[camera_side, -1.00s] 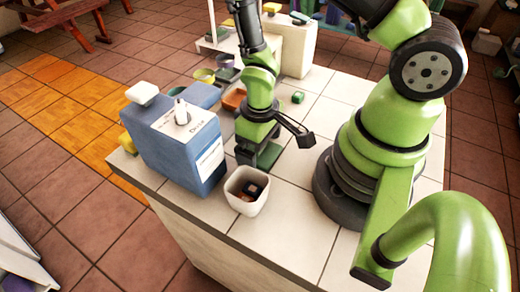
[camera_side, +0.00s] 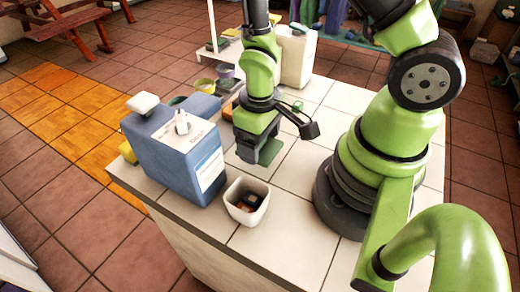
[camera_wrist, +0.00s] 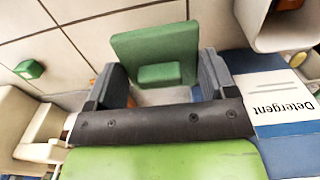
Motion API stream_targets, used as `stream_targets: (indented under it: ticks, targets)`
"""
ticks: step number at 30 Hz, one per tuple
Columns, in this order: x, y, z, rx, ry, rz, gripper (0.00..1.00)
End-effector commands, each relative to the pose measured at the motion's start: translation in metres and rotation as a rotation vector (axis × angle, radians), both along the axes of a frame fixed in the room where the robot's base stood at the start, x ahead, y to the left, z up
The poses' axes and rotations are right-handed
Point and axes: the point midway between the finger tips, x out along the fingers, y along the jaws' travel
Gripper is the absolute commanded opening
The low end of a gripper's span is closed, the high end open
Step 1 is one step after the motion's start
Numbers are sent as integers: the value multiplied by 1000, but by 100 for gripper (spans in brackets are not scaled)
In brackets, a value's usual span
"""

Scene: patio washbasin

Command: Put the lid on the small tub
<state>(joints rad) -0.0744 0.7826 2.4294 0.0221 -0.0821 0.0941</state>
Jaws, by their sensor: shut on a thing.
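The lid (camera_wrist: 153,42) is a flat green square with a green block grip (camera_wrist: 160,75) on it. My gripper (camera_side: 258,158) is shut on this grip, with a dark finger on either side in the wrist view (camera_wrist: 163,82). In the side view the lid (camera_side: 271,150) is partly hidden behind my gripper and seems held just above the tiled top. The small tub (camera_side: 246,207) is white, square and open, with several small dark and orange-brown things inside. It stands in front of my gripper, apart from the lid. Its rim shows in the wrist view's top right corner (camera_wrist: 262,38).
A blue detergent container (camera_side: 172,150) stands close left of my gripper and the tub. A small green cube (camera_side: 298,105) lies behind, with bowls (camera_side: 204,85) at the back left. The counter edge runs close in front of the tub. Tiles right of the tub are clear.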

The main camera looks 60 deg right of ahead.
Motion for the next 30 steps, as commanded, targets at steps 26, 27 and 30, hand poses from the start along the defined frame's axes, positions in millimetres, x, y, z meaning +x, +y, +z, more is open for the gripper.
stream_targets:
  ticks: [26,27,30]
  targets:
    - [1,0,126,0,-8,1,55]
    - [1,0,131,0,-7,1,55]
    - [-1,4,139,0,-2,49,55]
